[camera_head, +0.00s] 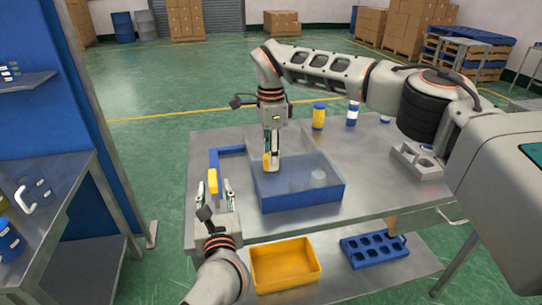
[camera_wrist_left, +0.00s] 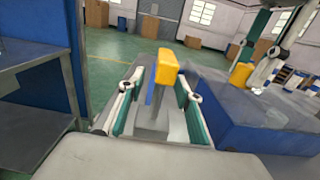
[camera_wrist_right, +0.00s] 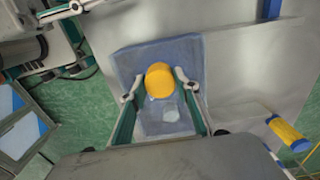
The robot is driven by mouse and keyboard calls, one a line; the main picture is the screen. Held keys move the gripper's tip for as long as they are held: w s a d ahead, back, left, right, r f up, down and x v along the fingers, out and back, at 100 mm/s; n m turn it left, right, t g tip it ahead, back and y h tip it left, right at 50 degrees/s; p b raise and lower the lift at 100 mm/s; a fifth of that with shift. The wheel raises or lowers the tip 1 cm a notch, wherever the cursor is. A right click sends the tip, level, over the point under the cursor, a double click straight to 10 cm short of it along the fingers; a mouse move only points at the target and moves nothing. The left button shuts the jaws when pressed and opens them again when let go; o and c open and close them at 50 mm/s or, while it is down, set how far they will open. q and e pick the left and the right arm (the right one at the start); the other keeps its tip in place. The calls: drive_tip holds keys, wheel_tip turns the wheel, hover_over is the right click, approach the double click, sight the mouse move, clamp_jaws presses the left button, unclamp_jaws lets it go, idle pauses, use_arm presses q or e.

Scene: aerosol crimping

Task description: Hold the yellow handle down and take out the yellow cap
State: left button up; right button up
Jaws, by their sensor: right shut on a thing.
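The yellow handle (camera_head: 212,181) sits at the end of a blue bar left of the blue box (camera_head: 305,201). My left gripper (camera_head: 213,192) is open, with one finger on each side of the handle. The left wrist view shows the handle (camera_wrist_left: 166,68) between its spread fingers; I see no clear contact. My right gripper (camera_head: 271,160) points down over the blue box and is shut on the yellow cap (camera_head: 266,162). The right wrist view shows the cap's round top (camera_wrist_right: 160,80) between the fingers. What lies under the cap is hidden.
A pale cylinder (camera_head: 318,178) shows inside the blue box. A yellow can (camera_head: 319,116) and a white-and-blue can (camera_head: 352,113) stand behind it. A grey holder (camera_head: 417,160) is at the right. A yellow bin (camera_head: 285,265) and a blue rack (camera_head: 374,249) lie on the lower shelf.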

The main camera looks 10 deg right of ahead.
use_arm(q)
drive_tip(key=s, duration=1.2)
drive_tip(key=shift+s+f, duration=0.1)
drive_tip(key=shift+s, duration=0.05)
use_arm(e)
drive_tip(key=shift+s, duration=0.1)
